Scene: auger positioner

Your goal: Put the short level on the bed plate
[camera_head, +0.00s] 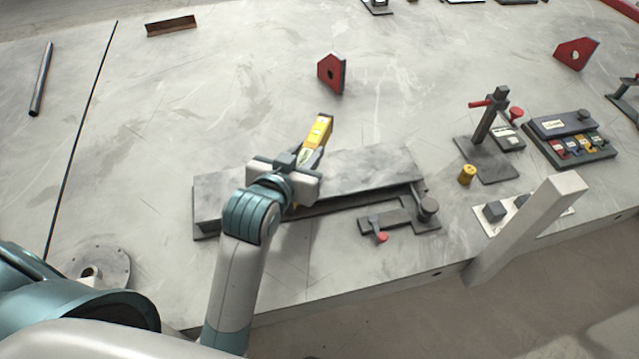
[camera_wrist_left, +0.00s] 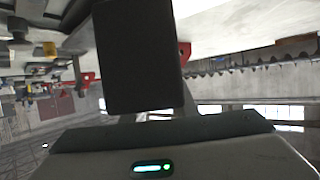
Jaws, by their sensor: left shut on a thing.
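The short level (camera_head: 319,131) is a yellow bar with dark parts, in the middle of the head view. My left gripper (camera_head: 301,165) is shut on it and holds it over the bed plate (camera_head: 375,165), a long grey slab on the table. The level points up and to the right in the picture, across the plate's length. I cannot tell whether it touches the plate. The gripper hides its near part. In the left wrist view a dark block (camera_wrist_left: 138,58) fills the middle, and I cannot tell what it is. My right gripper is not in view.
A clamp with a red knob (camera_head: 381,238) sits at the plate's front right. Further right are a stand with red handles (camera_head: 488,125), a yellow cylinder (camera_head: 467,174) and a tray of coloured pieces (camera_head: 572,140). A red angle block (camera_head: 331,73) stands behind. The table's left is mostly clear.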

